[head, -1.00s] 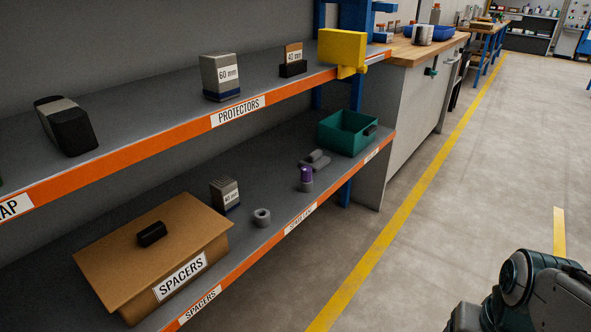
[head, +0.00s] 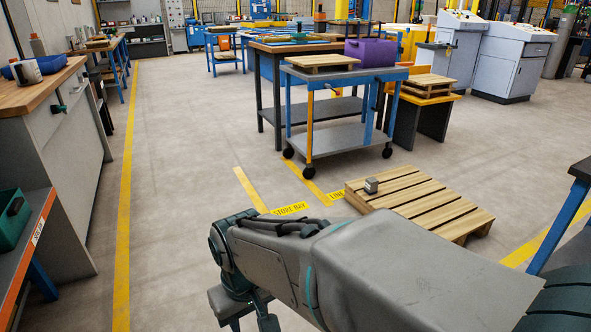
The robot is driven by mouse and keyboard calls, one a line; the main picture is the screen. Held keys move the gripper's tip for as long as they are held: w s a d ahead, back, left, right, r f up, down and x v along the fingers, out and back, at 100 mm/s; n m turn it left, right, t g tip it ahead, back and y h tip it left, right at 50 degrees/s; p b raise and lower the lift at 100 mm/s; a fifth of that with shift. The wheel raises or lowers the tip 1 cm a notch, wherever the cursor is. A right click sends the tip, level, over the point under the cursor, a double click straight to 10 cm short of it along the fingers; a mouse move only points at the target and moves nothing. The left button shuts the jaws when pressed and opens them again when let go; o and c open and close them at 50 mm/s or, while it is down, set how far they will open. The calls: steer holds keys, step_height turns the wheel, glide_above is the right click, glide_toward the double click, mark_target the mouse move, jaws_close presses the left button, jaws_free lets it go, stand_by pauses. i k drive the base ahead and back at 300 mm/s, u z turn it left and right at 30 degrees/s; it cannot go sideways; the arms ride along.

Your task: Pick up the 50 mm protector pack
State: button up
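No pack with a readable 50 mm label shows in the head view. A small grey block with a dark lower part (head: 371,185) sits upright on the wooden pallet (head: 440,211) on the floor, right of centre. It resembles a pack, but no label can be read at this size. My arm crosses the bottom of the view, in front of and below the pallet. Its far links run out of the bottom edge, and my gripper's fingertips are not visible.
A blue cart (head: 346,76) carries a purple bin (head: 370,52) and a wooden board behind the pallet. The shelf end with a green bin (head: 12,219) and a workbench (head: 52,127) stand at left. Floor between them and the pallet is clear.

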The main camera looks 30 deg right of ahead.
mark_target(371, 185)
steer(key=i, duration=0.55)
steer(key=z, duration=1.75)
